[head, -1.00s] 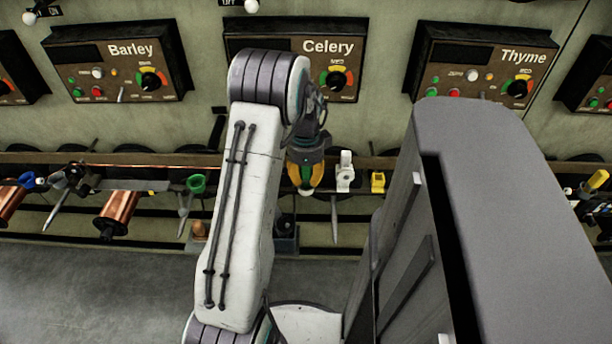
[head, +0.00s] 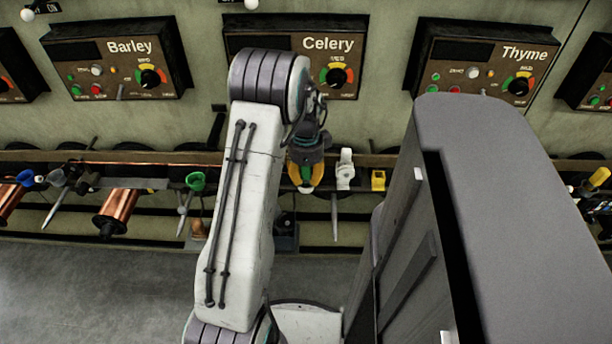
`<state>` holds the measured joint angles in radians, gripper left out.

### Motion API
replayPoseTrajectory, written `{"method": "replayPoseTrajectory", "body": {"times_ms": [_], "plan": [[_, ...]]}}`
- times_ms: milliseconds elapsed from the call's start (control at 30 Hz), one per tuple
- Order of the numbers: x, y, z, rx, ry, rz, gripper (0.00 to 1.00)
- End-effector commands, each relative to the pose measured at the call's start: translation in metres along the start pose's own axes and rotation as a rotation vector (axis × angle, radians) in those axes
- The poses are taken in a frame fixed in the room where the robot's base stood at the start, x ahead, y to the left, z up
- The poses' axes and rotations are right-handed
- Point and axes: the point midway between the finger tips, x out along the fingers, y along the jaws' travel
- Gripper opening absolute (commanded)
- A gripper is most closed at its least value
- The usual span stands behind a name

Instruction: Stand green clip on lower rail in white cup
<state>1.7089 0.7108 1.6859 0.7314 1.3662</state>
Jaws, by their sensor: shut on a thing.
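My gripper (head: 306,180), with yellow-orange fingers, points down in front of the lower rail (head: 150,184) under the Celery panel. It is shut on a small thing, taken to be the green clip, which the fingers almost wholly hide. A small whitish patch (head: 305,190) shows at the fingertips; I cannot tell if it is the white cup or whether anything touches it. A white upright piece (head: 345,170) stands on the rail just right of the gripper, apart from it.
A green funnel-like piece (head: 195,181) and a copper spool (head: 117,213) are on the rail to the left. A yellow block (head: 378,180) is right of the white piece. Control panels (head: 115,68) line the wall above. Grey floor (head: 80,290) is clear at lower left.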

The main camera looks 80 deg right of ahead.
Motion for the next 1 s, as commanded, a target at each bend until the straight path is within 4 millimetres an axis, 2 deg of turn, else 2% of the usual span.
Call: {"method": "replayPoseTrajectory", "body": {"times_ms": [267,300,567,867,1000], "plan": [[0.000,0.000,0.000,0.000,0.000,0.000,0.00],[0.000,0.000,0.000,0.000,0.000,0.000,0.30],[0.000,0.000,0.000,0.000,0.000,0.000,0.53],[-0.001,0.000,0.000,0.000,0.000,-0.001,0.54],[-0.011,-0.001,0.000,0.000,0.001,-0.004,0.54]]}}
